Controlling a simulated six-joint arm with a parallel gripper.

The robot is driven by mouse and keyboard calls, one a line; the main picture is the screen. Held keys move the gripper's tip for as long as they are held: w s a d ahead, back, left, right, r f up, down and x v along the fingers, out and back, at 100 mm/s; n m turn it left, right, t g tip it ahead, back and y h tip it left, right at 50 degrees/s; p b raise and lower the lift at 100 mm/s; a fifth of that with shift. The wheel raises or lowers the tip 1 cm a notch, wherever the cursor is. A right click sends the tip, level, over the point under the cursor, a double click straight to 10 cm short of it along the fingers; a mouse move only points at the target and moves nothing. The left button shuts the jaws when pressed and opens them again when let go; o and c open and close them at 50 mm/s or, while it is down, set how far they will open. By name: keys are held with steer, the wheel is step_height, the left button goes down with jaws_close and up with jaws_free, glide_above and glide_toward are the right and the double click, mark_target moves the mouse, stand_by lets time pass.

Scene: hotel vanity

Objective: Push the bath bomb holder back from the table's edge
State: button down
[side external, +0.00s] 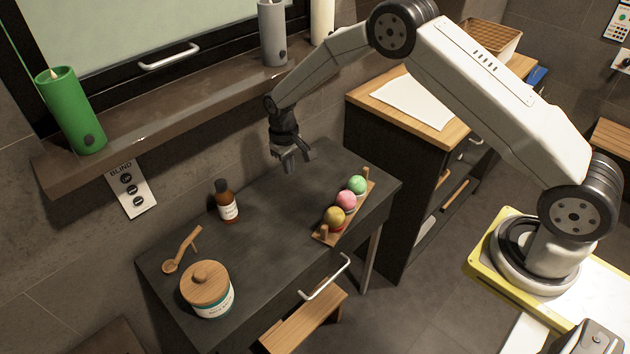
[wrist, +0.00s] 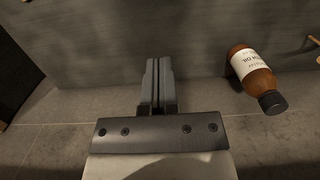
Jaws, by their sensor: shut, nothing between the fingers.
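The bath bomb holder (side external: 325,237) is a narrow wooden tray on the dark table (side external: 270,240), lying along the table's front edge at the right. It carries a green, a pink and a yellow ball in a row, with a wooden peg at each end. My gripper (side external: 296,163) is over the far part of the table, behind and to the left of the holder and apart from it. In the wrist view my gripper (wrist: 156,65) shows its fingers together with nothing between them.
A brown bottle (side external: 226,202) stands left of my gripper; it also shows in the wrist view (wrist: 256,78). A wooden scoop (side external: 183,250) and a lidded jar (side external: 207,290) are at the table's left. A wooden-topped cabinet (side external: 440,115) stands at the right. The table's middle is clear.

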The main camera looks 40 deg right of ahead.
mark_target(326, 227)
steer(key=f+g, duration=0.2)
steer(key=f+m+g, duration=0.1)
steer(key=f, duration=0.2)
steer(key=shift+s+d+m+g+y, duration=0.1)
steer(key=shift+s+m+g+y, duration=0.1)
steer(key=shift+m+g+y, duration=0.15)
steer(key=shift+s+d+f+m+g+y, duration=0.15)
steer(key=shift+s+m+g+y, duration=0.25)
steer(key=shift+s+g, duration=0.5)
steer(key=shift+w+g, duration=0.1)
steer(key=shift+g, duration=0.15)
steer(key=shift+s, duration=0.25)
steer(key=shift+s+a, duration=0.4)
steer(key=shift+s, duration=1.45)
steer(key=shift+s+a, duration=0.45)
steer(key=shift+s, duration=1.35)
steer(key=shift+s+a, duration=0.4)
steer(key=shift+s, duration=1.45)
steer(key=shift+s+f, duration=0.1)
steer(key=shift+s, duration=0.1)
steer(key=shift+f, duration=0.7)
